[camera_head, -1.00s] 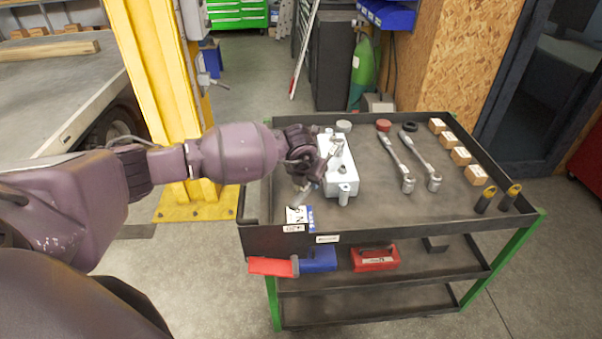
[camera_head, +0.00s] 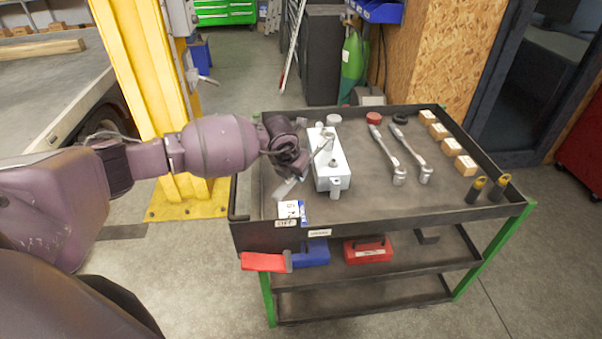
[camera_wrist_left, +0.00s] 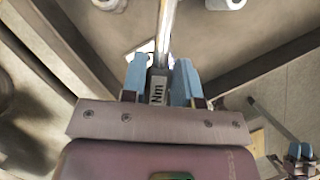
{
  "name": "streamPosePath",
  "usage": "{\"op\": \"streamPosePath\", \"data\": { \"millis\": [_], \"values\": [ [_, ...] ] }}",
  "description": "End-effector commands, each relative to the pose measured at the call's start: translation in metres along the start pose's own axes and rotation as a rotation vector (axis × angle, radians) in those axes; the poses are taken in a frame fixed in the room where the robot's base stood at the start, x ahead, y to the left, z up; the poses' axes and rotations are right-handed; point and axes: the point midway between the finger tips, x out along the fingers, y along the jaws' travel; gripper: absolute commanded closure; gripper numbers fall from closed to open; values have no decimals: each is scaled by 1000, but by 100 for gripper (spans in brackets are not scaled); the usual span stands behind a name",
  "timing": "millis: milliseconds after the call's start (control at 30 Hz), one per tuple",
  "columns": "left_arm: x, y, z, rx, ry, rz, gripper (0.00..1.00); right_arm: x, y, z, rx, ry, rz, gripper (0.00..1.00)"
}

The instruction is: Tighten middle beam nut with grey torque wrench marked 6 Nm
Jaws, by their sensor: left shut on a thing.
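My left gripper (camera_head: 290,170) is over the left part of the cart top. In the left wrist view its blue-grey fingers (camera_wrist_left: 158,82) are shut on the handle of a grey torque wrench (camera_wrist_left: 157,90). The handle label reads "Nm"; its number is hidden. The wrench's shaft runs away from the fingers, and its head (camera_head: 326,139) shows above a light grey beam block (camera_head: 331,179) with several round studs or nuts on it. I cannot tell whether the head sits on the middle nut.
Two silver wrenches (camera_head: 383,148) (camera_head: 409,151) lie right of the block. Wooden blocks (camera_head: 439,131), two dark yellow-topped pieces (camera_head: 475,189) and a red cap (camera_head: 374,118) stand on the top. A white-blue card (camera_head: 290,209) is at the front rim.

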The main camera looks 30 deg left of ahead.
Motion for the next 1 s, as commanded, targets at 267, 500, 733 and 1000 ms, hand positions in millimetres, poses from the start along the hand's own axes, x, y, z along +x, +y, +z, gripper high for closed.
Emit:
{"op": "streamPosePath", "data": {
  "millis": [267,500,733,1000],
  "values": [
    [-4,5,6,15,-15,0,100,0,0,0,0,0,0,57],
    [-2,12,5,33,-13,-3,100,2,0,4,0,-4,0,57],
    [-1,30,6,100,-12,-29,100,5,-1,14,0,-15,-1,57],
    [-2,42,6,152,-11,-50,100,7,-2,21,0,-22,-2,57]
  ]
}}
